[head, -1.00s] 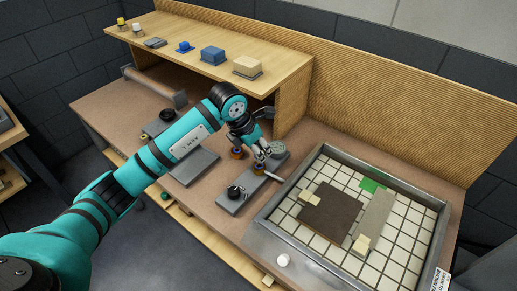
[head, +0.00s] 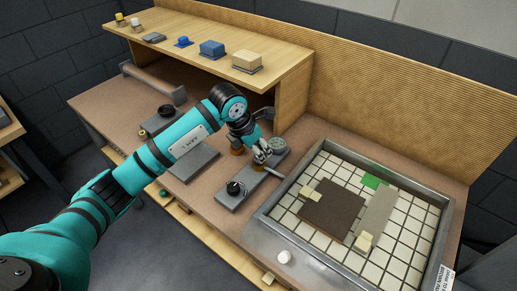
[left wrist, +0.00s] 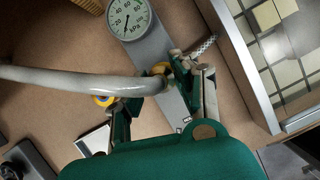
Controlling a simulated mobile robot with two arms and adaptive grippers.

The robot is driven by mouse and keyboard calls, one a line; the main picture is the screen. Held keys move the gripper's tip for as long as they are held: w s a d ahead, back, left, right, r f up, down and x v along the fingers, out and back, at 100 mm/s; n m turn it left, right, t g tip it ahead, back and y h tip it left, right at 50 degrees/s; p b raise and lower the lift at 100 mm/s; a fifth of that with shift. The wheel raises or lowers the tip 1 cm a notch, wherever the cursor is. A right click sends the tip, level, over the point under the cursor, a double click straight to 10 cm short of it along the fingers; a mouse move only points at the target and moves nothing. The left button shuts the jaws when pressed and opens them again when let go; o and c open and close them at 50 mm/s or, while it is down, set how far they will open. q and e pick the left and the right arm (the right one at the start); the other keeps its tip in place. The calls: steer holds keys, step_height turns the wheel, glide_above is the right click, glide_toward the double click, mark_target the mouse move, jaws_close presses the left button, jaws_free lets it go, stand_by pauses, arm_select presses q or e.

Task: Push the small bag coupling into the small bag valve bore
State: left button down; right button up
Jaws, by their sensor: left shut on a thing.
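My left gripper (head: 262,157) is over the grey manifold plate (head: 238,195), just in front of the round gauge (head: 278,146). In the left wrist view its fingers (left wrist: 170,65) are shut on a small coupling with a yellow ring (left wrist: 160,68), at the end of a pale grey hose (left wrist: 70,80). The coupling is low over the plate or touching it; I cannot tell how far it is in a bore. The valve bore is hidden by the fingers and coupling. My right gripper is not in view.
A second yellow ring (left wrist: 103,100) is left of the fingers. A black knob (head: 234,188) sits on the plate's front. The gridded vacuum tray (head: 258,232) is at right.

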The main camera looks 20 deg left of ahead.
arm_select(q)
steer(key=shift+f+b, duration=0.3)
steer(key=shift+f, duration=0.1)
steer(key=c, duration=0.9)
jaws_free()
steer(key=shift+c, duration=0.2)
steer(key=v, duration=1.2)
